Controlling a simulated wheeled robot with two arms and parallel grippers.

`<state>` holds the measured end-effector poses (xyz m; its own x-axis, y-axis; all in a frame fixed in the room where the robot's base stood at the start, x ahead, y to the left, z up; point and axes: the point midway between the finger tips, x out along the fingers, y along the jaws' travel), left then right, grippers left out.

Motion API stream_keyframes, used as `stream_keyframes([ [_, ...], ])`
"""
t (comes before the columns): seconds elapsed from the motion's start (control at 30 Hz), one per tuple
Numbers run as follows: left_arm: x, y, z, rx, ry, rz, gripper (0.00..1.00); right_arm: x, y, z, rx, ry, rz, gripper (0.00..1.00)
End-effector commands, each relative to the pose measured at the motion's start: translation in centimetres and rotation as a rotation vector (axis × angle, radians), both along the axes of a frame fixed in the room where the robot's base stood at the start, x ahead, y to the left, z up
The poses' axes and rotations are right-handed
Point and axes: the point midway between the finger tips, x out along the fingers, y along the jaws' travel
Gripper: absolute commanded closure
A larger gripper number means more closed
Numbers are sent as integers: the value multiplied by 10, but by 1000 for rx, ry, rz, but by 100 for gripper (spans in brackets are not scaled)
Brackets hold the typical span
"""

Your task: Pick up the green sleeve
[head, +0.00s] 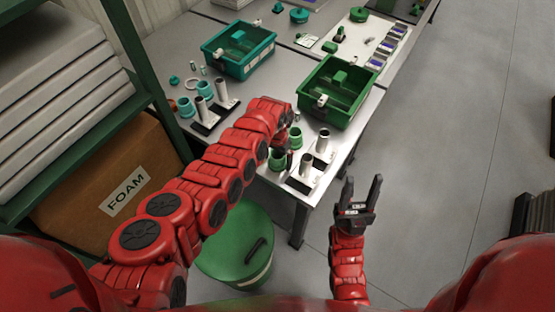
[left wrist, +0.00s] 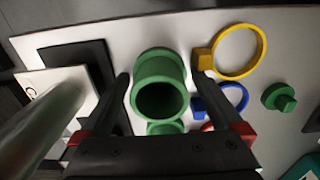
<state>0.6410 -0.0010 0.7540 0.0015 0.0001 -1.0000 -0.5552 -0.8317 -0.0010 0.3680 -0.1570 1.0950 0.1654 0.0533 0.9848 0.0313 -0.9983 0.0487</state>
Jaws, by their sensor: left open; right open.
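In the left wrist view, a green sleeve (left wrist: 160,68), a hollow upright tube, stands between the two open fingers of my left gripper (left wrist: 161,80). A gap shows on each side of it. A second green piece (left wrist: 165,128) is partly hidden just below it by the gripper. In the head view, two green sleeves stand on the table, one nearer (head: 277,160) and one farther (head: 295,136). My left gripper (head: 288,152) is beside them, partly hidden by its own arm. My right gripper (head: 362,182) is open and empty, off the table's near edge.
Metal posts on black and white bases (head: 304,166) stand close to the sleeves. A green bin (head: 357,115) and a teal bin (head: 262,66) are farther back. Yellow (left wrist: 264,48) and blue (left wrist: 246,99) rings lie nearby. A green drum (head: 225,245) stands below the table.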

Motion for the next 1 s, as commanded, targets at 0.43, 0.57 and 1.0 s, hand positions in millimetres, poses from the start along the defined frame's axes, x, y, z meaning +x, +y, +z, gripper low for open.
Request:
stream_keyframes([
  [0.43, -1, 0, 0, 0, 1, 0, 58, 0, 0, 0, 0, 0, 0, 50],
  [0.57, -1, 0, 0, 0, 2, 0, 70, 0, 0, 0, 0, 0, 0, 50],
  [1.0, -1, 0, 7, -2, 1, -2, 70, 0, 0, 1, 0, 0, 0, 50],
])
